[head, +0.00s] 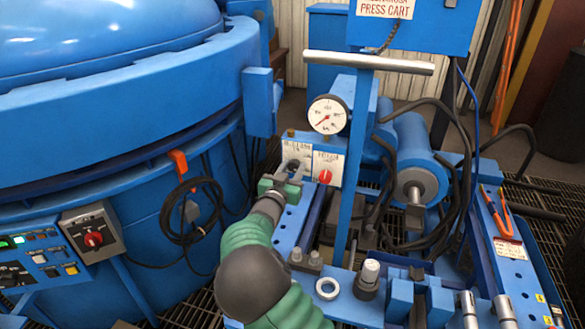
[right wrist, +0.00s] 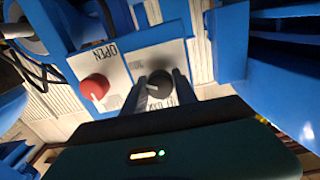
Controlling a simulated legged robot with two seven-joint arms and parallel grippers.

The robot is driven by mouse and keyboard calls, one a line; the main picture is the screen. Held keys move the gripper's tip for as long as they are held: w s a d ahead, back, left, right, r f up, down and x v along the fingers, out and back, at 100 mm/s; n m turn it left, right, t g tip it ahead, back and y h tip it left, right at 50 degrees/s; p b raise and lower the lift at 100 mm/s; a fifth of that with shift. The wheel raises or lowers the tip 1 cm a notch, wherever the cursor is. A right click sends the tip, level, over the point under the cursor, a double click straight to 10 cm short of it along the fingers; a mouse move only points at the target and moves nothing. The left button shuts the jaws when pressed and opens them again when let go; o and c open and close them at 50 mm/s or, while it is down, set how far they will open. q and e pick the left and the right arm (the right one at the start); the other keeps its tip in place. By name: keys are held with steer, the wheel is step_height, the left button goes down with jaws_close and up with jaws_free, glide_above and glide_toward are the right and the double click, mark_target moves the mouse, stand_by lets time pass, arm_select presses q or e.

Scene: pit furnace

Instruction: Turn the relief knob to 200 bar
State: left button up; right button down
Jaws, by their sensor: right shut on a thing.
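The relief knob (right wrist: 158,82) is dark with a pale pointer mark and sits on a white label plate, upside down in the right wrist view. My right gripper (right wrist: 164,86) is shut on it, one finger on each side. In the head view my right gripper (head: 294,168) reaches the left plate on the press cart and mostly hides the knob. The round white gauge (head: 328,115) stands above; its red needle points to the lower left, and its figures are too small to read. My left gripper is out of view.
A red knob (head: 325,176) sits on the plate just right of my gripper; it also shows in the right wrist view (right wrist: 95,87). A grey bar handle (head: 368,62) crosses above the gauge. Black hoses (head: 455,150) run at the right. A blue furnace (head: 120,110) fills the left.

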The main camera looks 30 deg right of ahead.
steer(key=n+p, duration=0.2)
steer(key=p, duration=0.1)
steer(key=n+p, duration=0.2)
steer(key=p, duration=0.2)
steer(key=n+p, duration=0.2)
steer(key=p, duration=0.1)
steer(key=shift+d+r+n+p, duration=0.1)
steer(key=shift+r+n+p, duration=0.15)
steer(key=shift+n+p, duration=0.05)
steer(key=shift+s+f+n+p, duration=0.1)
steer(key=shift+f+n+p, duration=0.05)
steer(key=shift+n+p, duration=0.95)
steer(key=shift+n+t+p, duration=0.3)
steer(key=shift+n+p, duration=0.35)
steer(key=shift+n, duration=0.75)
steer(key=shift+f+n, duration=0.1)
steer(key=shift+n, duration=0.2)
steer(key=c, duration=1.3)
jaws_free()
steer(key=o, duration=0.3)
steer(key=shift+d+f, duration=0.1)
